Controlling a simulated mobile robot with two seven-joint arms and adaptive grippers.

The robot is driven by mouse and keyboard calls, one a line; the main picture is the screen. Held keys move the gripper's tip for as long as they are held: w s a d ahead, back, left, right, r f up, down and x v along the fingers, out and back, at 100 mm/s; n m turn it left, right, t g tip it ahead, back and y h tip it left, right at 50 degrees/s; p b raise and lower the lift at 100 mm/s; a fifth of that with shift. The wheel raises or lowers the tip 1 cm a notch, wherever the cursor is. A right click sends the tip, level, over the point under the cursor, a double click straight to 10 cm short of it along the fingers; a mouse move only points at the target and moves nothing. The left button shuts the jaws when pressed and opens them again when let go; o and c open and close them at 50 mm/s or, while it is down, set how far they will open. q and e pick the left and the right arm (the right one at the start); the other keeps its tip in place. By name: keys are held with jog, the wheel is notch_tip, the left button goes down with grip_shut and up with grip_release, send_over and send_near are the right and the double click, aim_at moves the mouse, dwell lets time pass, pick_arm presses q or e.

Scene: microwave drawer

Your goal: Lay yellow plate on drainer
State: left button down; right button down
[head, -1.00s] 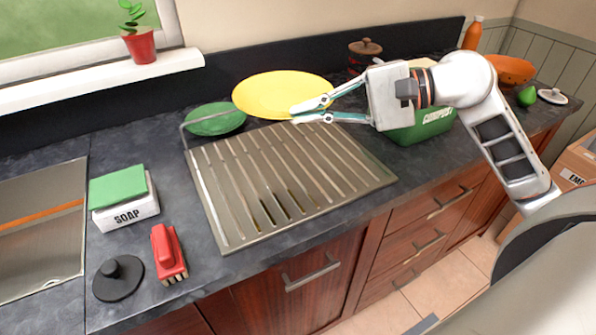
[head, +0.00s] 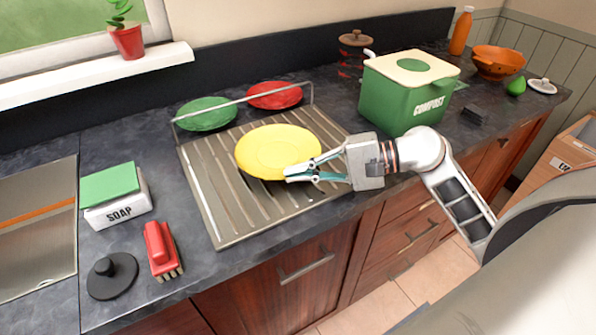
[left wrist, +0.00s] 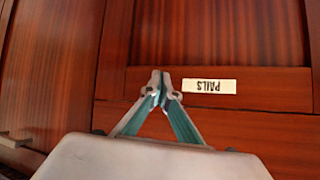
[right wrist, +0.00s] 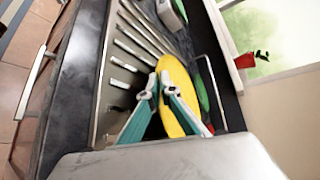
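The yellow plate (head: 272,150) is over the middle of the metal drainer (head: 215,207), close above it or touching; I cannot tell which. My right gripper (head: 300,174) is shut on the plate's near right edge. In the right wrist view the yellow plate (right wrist: 180,92) shows narrow, beside and between the fingers of the right gripper (right wrist: 158,82). A green plate (head: 207,112) and a red plate (head: 274,95) lie at the drainer's back, behind its wire rail. My left gripper (left wrist: 161,82) is shut and empty before wooden cabinet fronts.
The green compost bin (head: 405,98) stands right of the drainer. The soap box (head: 120,212), red brush (head: 162,250) and black lid (head: 112,275) are at its left, near the sink (head: 35,230). An orange colander (head: 497,62) is at the far right.

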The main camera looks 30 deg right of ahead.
jog(key=shift+f, duration=0.25)
jog(key=c, duration=2.6)
grip_release()
jog(key=shift+r, duration=0.1)
jog(key=shift+o, duration=0.2)
jog(key=shift+r, duration=0.15)
jog(key=b+v, duration=0.2)
jog(key=v, duration=0.5)
jog(key=shift+d, duration=0.15)
jog(key=v, duration=0.3)
jog(key=shift+s+d, duration=0.2)
jog(key=shift+s+d+r+b, duration=0.3)
jog(key=shift+d+r+b, duration=0.05)
jog(key=shift+d, duration=0.1)
